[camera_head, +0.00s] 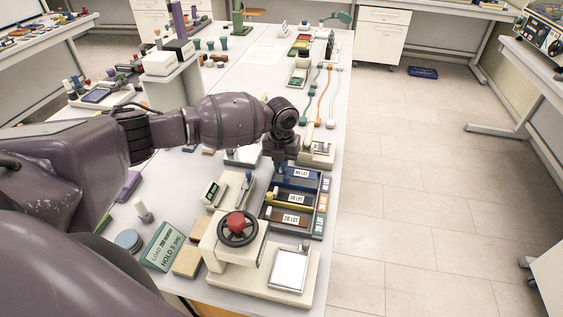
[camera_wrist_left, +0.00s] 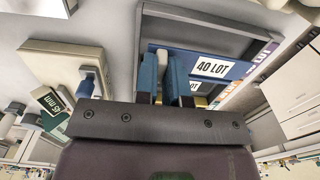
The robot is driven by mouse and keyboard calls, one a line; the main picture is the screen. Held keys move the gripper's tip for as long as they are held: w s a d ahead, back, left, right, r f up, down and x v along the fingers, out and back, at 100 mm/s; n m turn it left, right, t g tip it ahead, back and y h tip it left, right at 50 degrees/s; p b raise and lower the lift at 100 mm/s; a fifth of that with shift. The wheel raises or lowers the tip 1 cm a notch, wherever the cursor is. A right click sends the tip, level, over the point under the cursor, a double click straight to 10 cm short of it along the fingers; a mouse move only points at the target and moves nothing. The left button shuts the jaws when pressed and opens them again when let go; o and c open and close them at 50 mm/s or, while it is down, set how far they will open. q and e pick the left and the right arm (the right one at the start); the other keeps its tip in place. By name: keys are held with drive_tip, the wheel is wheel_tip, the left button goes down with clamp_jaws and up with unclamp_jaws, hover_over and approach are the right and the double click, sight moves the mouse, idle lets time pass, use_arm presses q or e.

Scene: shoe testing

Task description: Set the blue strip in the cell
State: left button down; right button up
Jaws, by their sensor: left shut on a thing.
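My left gripper (camera_head: 281,169) is over the far end of a dark tray (camera_head: 320,231). Its two blue fingers also show in the left wrist view (camera_wrist_left: 164,76), closed on a pale upright knob (camera_wrist_left: 164,62). The blue strip (camera_wrist_left: 241,70) lies right behind the fingers, with a white "40 LOT" label. The knob appears to belong to this strip. The strip also shows in the head view (camera_head: 309,183), at the tray's far slot. I cannot tell whether it is seated or slightly raised. My right gripper is not in view.
Yellow (camera_head: 290,206) and brown (camera_head: 288,217) strips lie nearer in the tray. A cream press (camera_head: 222,260) with a red knob stands in front. A small beige device (camera_head: 317,150) stands just beyond the tray.

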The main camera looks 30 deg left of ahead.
use_arm(q)
drive_tip(key=shift+p, duration=0.7)
idle(0.8)
drive_tip(key=shift+f+b, duration=0.6)
drive_tip(key=shift+f, duration=0.85)
drive_tip(key=c, duration=1.1)
unclamp_jaws()
drive_tip(key=shift+a, duration=0.1)
wheel_tip(320, 180, up, 10)
drive_tip(key=shift+b, duration=0.35)
drive_tip(key=shift+d+r, duration=0.25)
drive_tip(key=shift+r, duration=0.15)
